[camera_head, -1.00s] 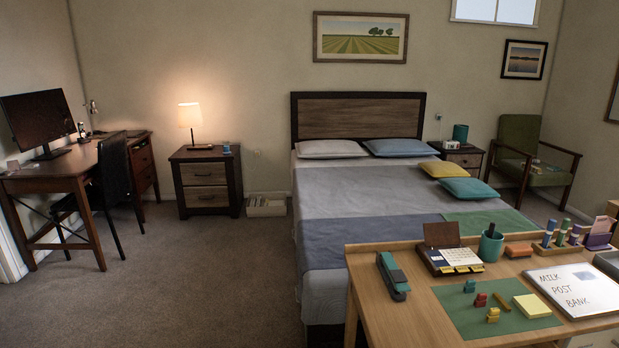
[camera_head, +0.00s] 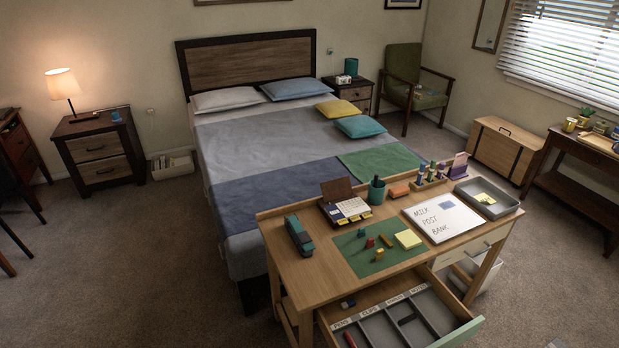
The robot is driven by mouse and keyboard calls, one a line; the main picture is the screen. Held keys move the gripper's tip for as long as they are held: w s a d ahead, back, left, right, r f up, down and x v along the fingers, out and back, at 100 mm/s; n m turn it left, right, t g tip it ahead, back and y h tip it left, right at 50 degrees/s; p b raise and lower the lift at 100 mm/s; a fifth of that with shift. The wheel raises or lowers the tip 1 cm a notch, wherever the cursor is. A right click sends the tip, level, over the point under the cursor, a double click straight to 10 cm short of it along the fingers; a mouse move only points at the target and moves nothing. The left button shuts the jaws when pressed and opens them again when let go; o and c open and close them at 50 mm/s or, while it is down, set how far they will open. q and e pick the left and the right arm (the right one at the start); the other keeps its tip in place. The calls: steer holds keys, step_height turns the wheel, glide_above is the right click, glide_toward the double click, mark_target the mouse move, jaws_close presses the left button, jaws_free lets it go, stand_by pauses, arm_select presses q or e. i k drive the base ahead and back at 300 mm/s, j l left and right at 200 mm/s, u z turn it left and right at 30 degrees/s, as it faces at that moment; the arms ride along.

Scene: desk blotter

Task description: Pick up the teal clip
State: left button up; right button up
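A small teal clip (camera_head: 361,232) sits on the green desk blotter (camera_head: 352,254), near the blotter's back left part. A red clip (camera_head: 370,242) and a yellow clip (camera_head: 379,254) are close to it on the same blotter. A brownish-orange stick-like piece (camera_head: 387,240) and a yellow sticky-note pad (camera_head: 408,238) lie to its right. Nothing covers the teal clip. Neither of my grippers shows in this view.
The wooden desk (camera_head: 300,270) also holds a teal stapler (camera_head: 298,236), a teal pen cup (camera_head: 376,191), a whiteboard (camera_head: 443,217) and a grey tray (camera_head: 487,198). An open drawer (camera_head: 402,322) with labelled compartments juts out at the front. Carpet (camera_head: 130,270) lies clear to the left.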

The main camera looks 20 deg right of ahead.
mark_target(362, 231)
steer(key=i+j+z, duration=0.1)
steer(key=z, duration=0.25)
steer(key=i+j+z, duration=0.2)
steer(key=z, duration=0.15)
steer(key=i+j+z, duration=0.2)
steer(key=z, duration=0.15)
steer(key=i+j, duration=0.2)
steer(key=j, duration=0.15)
steer(key=i+j+z, duration=0.1)
steer(key=j, duration=0.25)
steer(key=i+j, duration=0.3)
steer(key=i+j+z, duration=0.1)
steer(key=j, duration=0.35)
steer(key=i, duration=0.1)
